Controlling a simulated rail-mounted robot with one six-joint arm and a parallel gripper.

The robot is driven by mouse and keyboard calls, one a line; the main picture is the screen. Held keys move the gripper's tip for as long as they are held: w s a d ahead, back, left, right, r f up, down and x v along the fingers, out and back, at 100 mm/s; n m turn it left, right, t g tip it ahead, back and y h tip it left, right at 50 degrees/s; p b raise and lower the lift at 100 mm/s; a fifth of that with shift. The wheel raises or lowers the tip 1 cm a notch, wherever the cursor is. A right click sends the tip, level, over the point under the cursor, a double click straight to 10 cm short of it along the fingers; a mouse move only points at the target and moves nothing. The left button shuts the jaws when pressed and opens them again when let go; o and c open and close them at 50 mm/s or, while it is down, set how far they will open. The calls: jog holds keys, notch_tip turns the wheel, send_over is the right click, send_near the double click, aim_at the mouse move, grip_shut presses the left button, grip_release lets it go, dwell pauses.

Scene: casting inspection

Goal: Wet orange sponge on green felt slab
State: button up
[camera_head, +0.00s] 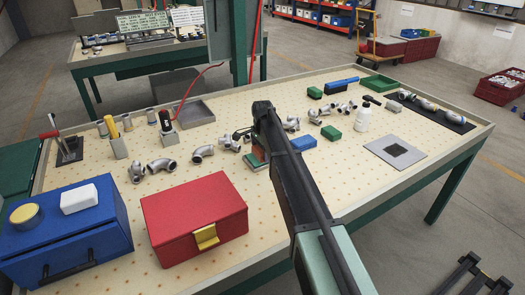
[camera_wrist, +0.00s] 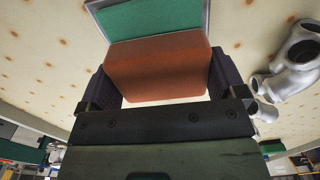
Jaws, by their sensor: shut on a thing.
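The orange sponge (camera_wrist: 158,68) is between the two fingers of my gripper (camera_wrist: 160,88) in the wrist view, and the gripper is shut on it. In the head view the sponge (camera_head: 259,153) shows as a small orange-brown piece beside my arm's end, which hides part of it. The green felt slab (camera_wrist: 150,20), with a pale grey rim, lies just beyond the sponge in the wrist view. It also shows in the head view (camera_head: 251,162), partly covered. The sponge overlaps the slab's near edge in the picture; I cannot tell whether they touch.
Metal pipe fittings (camera_head: 203,153) lie left of my gripper, and one fitting (camera_wrist: 292,62) is close at its right in the wrist view. A blue block (camera_head: 303,143) and a white bottle (camera_head: 363,119) stand right of my arm. A red box (camera_head: 195,220) is at the front.

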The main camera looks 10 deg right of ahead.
notch_tip(320, 180, up, 7)
jog(key=p, duration=0.7)
dwell(0.3)
